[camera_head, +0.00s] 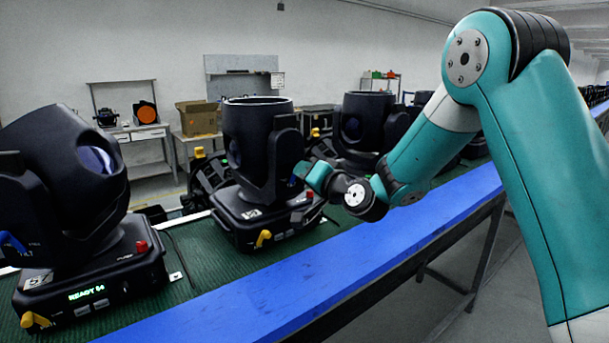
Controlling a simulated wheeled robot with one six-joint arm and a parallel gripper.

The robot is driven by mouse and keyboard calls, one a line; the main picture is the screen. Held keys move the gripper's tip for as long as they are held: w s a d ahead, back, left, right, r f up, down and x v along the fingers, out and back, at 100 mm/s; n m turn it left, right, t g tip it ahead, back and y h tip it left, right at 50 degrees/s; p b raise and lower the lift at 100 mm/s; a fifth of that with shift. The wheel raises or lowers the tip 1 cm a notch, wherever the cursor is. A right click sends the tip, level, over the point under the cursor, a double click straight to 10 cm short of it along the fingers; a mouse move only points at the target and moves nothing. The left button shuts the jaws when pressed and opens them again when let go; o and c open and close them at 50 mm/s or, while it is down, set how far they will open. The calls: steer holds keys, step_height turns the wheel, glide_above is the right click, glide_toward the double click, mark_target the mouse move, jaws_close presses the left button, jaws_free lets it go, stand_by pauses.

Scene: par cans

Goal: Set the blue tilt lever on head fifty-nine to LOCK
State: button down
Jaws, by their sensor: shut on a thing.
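Several dark moving heads stand in a row on a green conveyor. The middle head (256,130) has its barrel upright, with a yellow lever (263,238) and a red knob (309,194) on its base. My gripper (303,172) is at the right side of its yoke arm (285,160), shut at the spot where its tilt lever would be. The lever is hidden by the fingers, and I cannot read this head's number. The near left head (75,180) is tilted. Its display (87,292) reads READY 54 or 59, unclear, and its blue lever (12,242) shows at the left edge.
A blue rail (330,275) runs along the conveyor's near side. A further head (365,125) stands close behind my wrist. Workbenches with a cardboard box (198,117) stand at the back wall.

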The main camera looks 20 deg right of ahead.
steer(key=shift+d+m, duration=0.1)
steer(key=shift+m, duration=0.2)
steer(key=c, duration=1.1)
jaws_free()
steer(key=shift+o, duration=0.2)
steer(key=shift+f, duration=0.1)
steer(key=b+v, duration=0.9)
steer(key=v, duration=0.8)
steer(key=shift+s, duration=0.15)
